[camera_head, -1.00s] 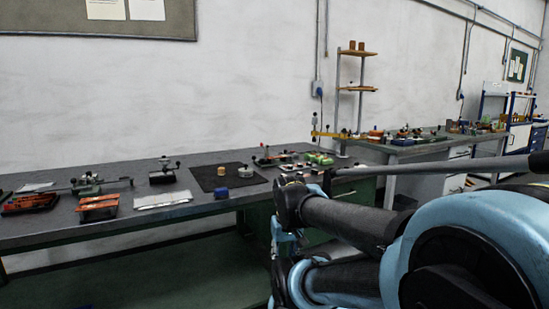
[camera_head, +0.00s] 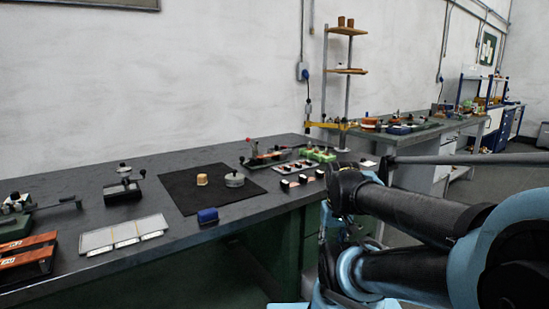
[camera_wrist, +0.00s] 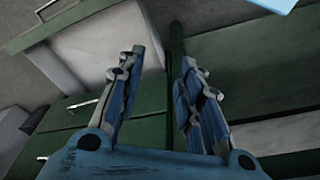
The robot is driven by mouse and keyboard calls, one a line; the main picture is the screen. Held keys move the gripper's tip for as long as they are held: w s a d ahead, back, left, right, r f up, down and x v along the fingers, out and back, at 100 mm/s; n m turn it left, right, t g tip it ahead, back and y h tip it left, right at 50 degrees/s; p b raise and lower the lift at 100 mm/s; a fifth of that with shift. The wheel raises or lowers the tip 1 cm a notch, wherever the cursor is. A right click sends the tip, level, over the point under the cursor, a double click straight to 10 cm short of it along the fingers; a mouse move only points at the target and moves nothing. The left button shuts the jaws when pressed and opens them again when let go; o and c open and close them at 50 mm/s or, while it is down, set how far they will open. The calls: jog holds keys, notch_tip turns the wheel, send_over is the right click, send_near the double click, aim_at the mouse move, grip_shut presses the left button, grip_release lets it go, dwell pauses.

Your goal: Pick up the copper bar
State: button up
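In the wrist view my gripper (camera_wrist: 160,62) is open. Its two blue fingers stand apart with nothing between them, in front of green cabinet fronts. In the head view only my arm shows clearly at the right; I cannot make out the fingertips there. No piece is clearly the copper bar. Candidates in the head view are the orange-brown bars (camera_head: 27,244) in a dark holder at the left of the bench. A row of small black blocks with orange pieces (camera_head: 302,181) sits near the bench's right end. The wrist view shows no copper piece.
The dark bench (camera_head: 150,165) bears a black mat (camera_head: 178,192) with a tan cylinder (camera_head: 202,179) and a grey round piece (camera_head: 234,180). A blue block (camera_head: 208,215) and light plates (camera_head: 122,234) lie near its front edge. A shelf stand (camera_head: 348,90) rises beyond.

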jog(key=shift+o, duration=1)
jog(key=o, duration=0.4)
notch_tip(320, 180, up, 2)
jog(key=shift+s+n, duration=0.1)
jog(key=shift+n, duration=0.2)
jog(key=shift+c, duration=0.2)
jog(key=w+a+r+n+g, duration=0.15)
jog(key=w+r+n, duration=0.35)
jog(key=w+r, duration=0.6)
jog(key=w+a+r+n, duration=0.3)
jog(key=w+r+n, duration=0.2)
jog(key=w+r, duration=0.6)
jog(key=w+a+r+n+y, duration=0.1)
jog(key=w+a+r+n, duration=0.25)
jog(key=w, duration=0.35)
jog(key=w+a+r+n, duration=0.2)
jog(key=w+r+n, duration=0.2)
jog(key=w, duration=0.4)
jog(key=n+g, duration=0.2)
jog(key=n, duration=0.5)
send_over(270, 155)
jog(key=w, duration=0.1)
jog(key=shift+m, duration=0.25)
jog(key=f, duration=1)
jog(key=shift+w+d+f, duration=0.15)
jog(key=shift+d, duration=0.05)
jog(key=shift+s+a+f, duration=0.1)
jog(key=shift+f, duration=1.25)
jog(key=shift+s+a+f, duration=0.1)
jog(key=shift+f, duration=1.25)
